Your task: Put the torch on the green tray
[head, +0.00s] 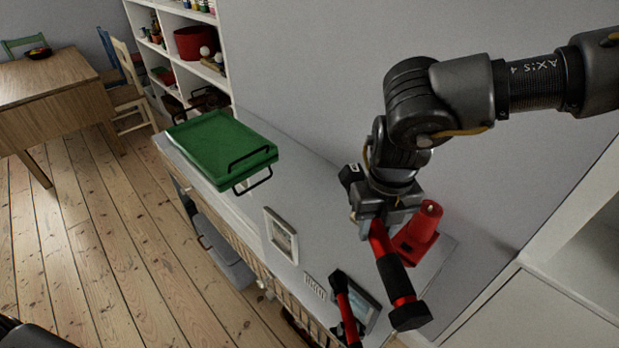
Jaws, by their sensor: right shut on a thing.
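The torch (390,268), red with a black grip band and a black head, is in my right gripper (376,222). The gripper is shut on its upper end, and the torch hangs tilted, head down to the right, over the near end of the grey cabinet top. The green tray (215,147) with black wire handles lies empty at the far end of the cabinet top, left of and well away from the gripper. The gripper's fingertips are partly hidden by the torch and the wrist. My left gripper is not in view.
A red object (420,230) stands just right of the torch. A second red and black item (344,303) lies beside a dark-framed picture (363,303). A white frame (281,236) stands between tray and torch. Shelves (180,60) rise behind the tray.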

